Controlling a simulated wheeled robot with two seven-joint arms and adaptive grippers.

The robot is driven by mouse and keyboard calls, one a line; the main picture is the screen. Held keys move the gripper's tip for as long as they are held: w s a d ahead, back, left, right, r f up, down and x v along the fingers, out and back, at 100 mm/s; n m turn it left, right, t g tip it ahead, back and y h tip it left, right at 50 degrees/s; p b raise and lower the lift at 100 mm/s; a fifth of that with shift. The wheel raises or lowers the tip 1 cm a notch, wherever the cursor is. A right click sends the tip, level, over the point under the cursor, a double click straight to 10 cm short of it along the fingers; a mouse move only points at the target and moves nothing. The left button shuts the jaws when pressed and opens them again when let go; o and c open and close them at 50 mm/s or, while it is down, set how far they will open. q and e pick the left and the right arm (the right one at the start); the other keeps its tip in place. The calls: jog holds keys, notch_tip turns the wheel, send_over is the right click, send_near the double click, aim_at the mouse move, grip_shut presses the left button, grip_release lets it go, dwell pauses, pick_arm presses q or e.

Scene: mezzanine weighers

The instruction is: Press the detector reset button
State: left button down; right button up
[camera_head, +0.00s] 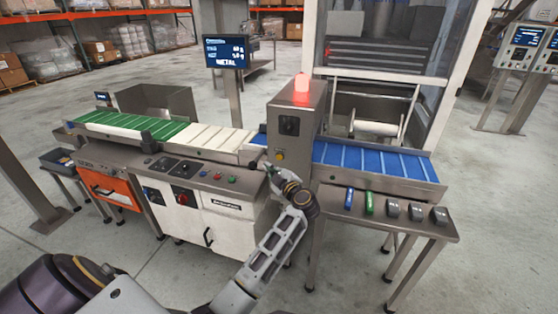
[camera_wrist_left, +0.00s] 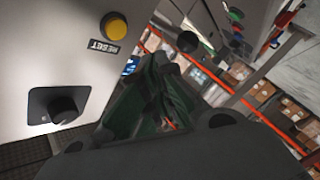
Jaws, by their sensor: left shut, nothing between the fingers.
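The detector housing (camera_head: 297,110) is a grey metal box over the conveyor with a lit red lamp (camera_head: 301,87) on top. Its yellow reset button (camera_head: 280,156) is low on the front face. In the left wrist view the yellow button (camera_wrist_left: 116,27) is at the upper left, above a RESET label (camera_wrist_left: 103,46). My left gripper (camera_head: 268,167) is shut and empty, just below and left of the button in the head view. In the left wrist view its fingers (camera_wrist_left: 158,88) lie right of and below the button, seemingly apart from it. My right gripper is not in view.
A control panel (camera_head: 185,180) with coloured buttons is to the left, under the green and white belt. A blue belt (camera_head: 365,158) runs right. A side table (camera_head: 400,228) holds several small items. A screen (camera_head: 225,53) reads METAL.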

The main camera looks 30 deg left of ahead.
aim_at(279, 157)
pick_arm(q)
jog(key=shift+w+a+b, duration=0.25)
jog(key=shift+w+a, duration=0.05)
jog(key=shift+w, duration=0.8)
jog(key=shift+w+a+b, duration=0.25)
jog(key=shift+w, duration=0.8)
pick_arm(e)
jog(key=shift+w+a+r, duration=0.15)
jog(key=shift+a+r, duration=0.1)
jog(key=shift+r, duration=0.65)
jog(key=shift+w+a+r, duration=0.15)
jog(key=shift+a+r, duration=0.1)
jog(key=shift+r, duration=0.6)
pick_arm(q)
jog(key=shift+w, duration=0.1)
jog(key=shift+w+p, duration=0.3)
jog(key=shift+p, duration=0.15)
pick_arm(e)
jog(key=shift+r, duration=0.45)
pick_arm(q)
jog(key=shift+w+a, duration=0.2)
jog(key=shift+w, duration=0.25)
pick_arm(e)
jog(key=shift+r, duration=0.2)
pick_arm(q)
jog(key=shift+s+d+p, duration=0.2)
jog(key=shift+s+p, duration=0.65)
jog(key=shift+p, duration=0.4)
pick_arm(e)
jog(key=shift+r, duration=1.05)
